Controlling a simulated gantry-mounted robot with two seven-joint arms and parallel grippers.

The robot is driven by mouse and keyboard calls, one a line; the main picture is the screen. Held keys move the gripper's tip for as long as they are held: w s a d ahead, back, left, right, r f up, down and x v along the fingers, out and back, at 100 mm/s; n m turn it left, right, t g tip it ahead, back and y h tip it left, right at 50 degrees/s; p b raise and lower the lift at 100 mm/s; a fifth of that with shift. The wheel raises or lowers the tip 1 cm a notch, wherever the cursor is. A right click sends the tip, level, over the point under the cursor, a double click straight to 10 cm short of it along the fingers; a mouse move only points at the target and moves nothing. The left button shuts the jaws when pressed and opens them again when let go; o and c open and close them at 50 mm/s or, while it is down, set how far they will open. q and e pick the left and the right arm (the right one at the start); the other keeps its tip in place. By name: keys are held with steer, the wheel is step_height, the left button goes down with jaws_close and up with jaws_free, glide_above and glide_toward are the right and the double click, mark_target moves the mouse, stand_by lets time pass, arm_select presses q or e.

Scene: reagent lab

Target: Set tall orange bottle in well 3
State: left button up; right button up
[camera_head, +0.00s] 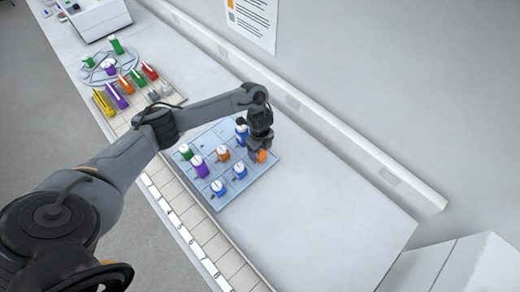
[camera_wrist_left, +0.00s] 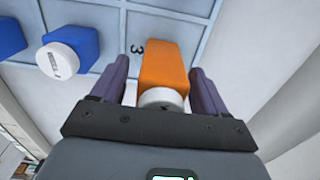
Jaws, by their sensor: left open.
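The tall orange bottle (camera_wrist_left: 165,65) with a white cap stands between the two fingers of my left gripper (camera_wrist_left: 160,85) in the left wrist view. The fingers are open, with a small gap visible on its right side. A printed 3 shows beside the bottle on the light blue well tray (camera_wrist_left: 205,15). In the head view the orange bottle (camera_head: 262,156) is at the tray's right corner, directly below my left gripper (camera_head: 262,145), which partly covers it. I cannot tell exactly how its base sits in the well. My right gripper is not in view.
Blue bottles (camera_wrist_left: 85,45) stand left of the gripper. The tray also holds green, purple and another orange bottle (camera_head: 223,153). A numbered rack strip (camera_head: 185,205) runs along the bench front. A round tray (camera_head: 110,65) stands farther back. The bench right of the tray is clear.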

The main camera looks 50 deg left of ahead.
arm_select(q)
step_height(320, 180, up, 11)
steer(key=p, duration=0.5)
steer(key=shift+r, duration=0.2)
steer(key=s+d+f+m+t+h, duration=0.1)
steer(key=d+f, duration=0.1)
steer(key=d, duration=0.7)
steer(key=d+f+m+t+h, duration=0.1)
steer(key=d+f+t+h, duration=0.15)
steer(key=d, duration=0.75)
steer(key=s+d+r+n+t, duration=0.1)
steer(key=s+d+r+n, duration=0.1)
steer(key=d, duration=0.4)
steer(key=s+d+r+n+t, duration=0.1)
steer(key=s+d+n+t, duration=0.1)
steer(key=d, duration=0.4)
steer(key=s+a+r+n+g+y, duration=0.1)
steer(key=s+a+r+n, duration=0.1)
steer(key=s+a+n, duration=0.5)
steer(key=s+a+r+n+g+y, duration=0.2)
steer(key=s+a+n, duration=0.5)
steer(key=s, duration=0.3)
steer(key=shift+s+a, duration=0.25)
steer(key=shift+a, duration=0.5)
steer(key=shift+r, duration=0.1)
